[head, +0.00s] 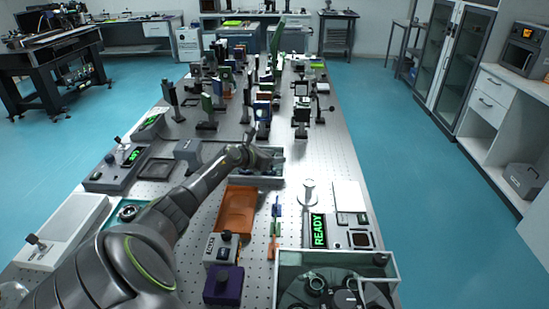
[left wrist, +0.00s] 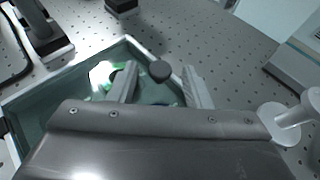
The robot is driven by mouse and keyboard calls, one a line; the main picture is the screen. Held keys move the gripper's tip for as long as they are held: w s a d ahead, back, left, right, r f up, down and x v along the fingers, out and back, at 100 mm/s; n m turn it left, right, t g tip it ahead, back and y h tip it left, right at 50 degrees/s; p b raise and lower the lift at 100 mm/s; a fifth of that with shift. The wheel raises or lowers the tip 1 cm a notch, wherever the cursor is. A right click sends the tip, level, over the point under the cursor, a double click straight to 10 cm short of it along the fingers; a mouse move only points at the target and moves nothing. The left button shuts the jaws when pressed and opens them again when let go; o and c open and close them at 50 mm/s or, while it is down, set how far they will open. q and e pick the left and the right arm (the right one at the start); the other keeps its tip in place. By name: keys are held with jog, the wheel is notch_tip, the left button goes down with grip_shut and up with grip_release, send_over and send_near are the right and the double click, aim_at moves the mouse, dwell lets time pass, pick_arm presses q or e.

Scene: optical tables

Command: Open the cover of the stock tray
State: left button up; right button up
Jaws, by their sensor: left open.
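The stock tray (head: 257,181) is a grey-rimmed box in the middle of the optical table, partly hidden behind my left arm. In the left wrist view its pale rim (left wrist: 62,74) surrounds a clear, greenish cover (left wrist: 38,112) that looks closed, with a dark round knob (left wrist: 160,71) on top. My left gripper (head: 266,157) is over the tray. In the left wrist view its two fingers (left wrist: 159,78) are apart, one on each side of the knob, and the knob shows between their tips. I cannot tell whether they touch it. My right gripper is not in view.
An orange tray (head: 236,211) lies just in front of the stock tray. A white post (head: 308,193) stands to its right. Several upright optics mounts (head: 263,115) crowd the table behind. A READY display (head: 318,230) and a glass-covered box (head: 387,262) are at front right.

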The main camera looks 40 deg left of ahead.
pick_arm(q)
jog(key=shift+w+f, duration=0.1)
jog(key=shift+w, duration=0.2)
grip_shut()
